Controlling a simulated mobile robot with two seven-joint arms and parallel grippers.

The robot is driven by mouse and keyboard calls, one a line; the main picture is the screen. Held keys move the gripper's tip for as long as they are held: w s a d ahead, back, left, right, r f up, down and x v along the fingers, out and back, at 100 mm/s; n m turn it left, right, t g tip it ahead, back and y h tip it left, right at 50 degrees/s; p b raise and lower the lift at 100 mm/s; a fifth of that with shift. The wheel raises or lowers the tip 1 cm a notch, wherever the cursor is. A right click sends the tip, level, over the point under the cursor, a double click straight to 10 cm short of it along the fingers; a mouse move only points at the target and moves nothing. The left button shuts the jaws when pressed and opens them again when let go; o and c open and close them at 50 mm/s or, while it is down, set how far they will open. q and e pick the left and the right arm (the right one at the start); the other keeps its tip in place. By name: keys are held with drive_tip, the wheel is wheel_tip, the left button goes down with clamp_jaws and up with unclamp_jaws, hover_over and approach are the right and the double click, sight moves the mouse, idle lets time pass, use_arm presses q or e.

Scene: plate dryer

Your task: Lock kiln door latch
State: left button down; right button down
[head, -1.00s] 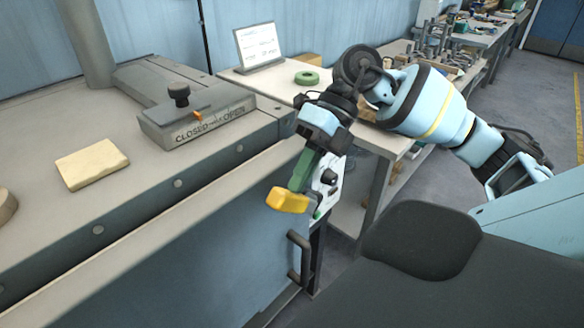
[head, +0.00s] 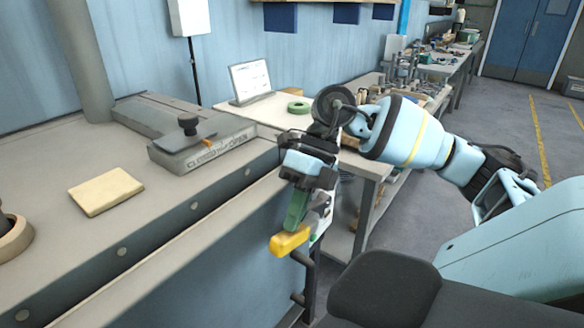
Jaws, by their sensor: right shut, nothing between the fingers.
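The latch is a grey block (head: 226,148) on top of the kiln housing, with a CLOSED and OPEN label on its front face. A dark round knob (head: 188,125) stands upright on it, with a small orange pointer (head: 208,142) beside it. I cannot tell exactly where the pointer stands along the label. My right gripper (head: 289,240), with green and yellow fingers, is shut and empty. It hangs to the right of the latch and clear of it, in front of the blue front panel (head: 225,275). A dark handle (head: 308,275) shows partly behind it. My left gripper is out of view.
A yellowish pad (head: 105,191) lies on the housing top, with a wooden ring (head: 15,240) at the left edge. A side table (head: 262,112) holds a sign (head: 250,81) and a green tape roll (head: 298,107). Open floor (head: 500,110) lies to the right.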

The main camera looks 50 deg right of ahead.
sight(289, 234)
drive_tip(key=shift+a+f+h, duration=0.45)
drive_tip(key=shift+a+h, duration=0.05)
drive_tip(key=shift+h, duration=0.1)
drive_tip(key=shift+x, duration=0.95)
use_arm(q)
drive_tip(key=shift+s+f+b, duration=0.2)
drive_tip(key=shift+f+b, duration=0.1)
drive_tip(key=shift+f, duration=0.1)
use_arm(e)
drive_tip(key=shift+s+f, duration=0.1)
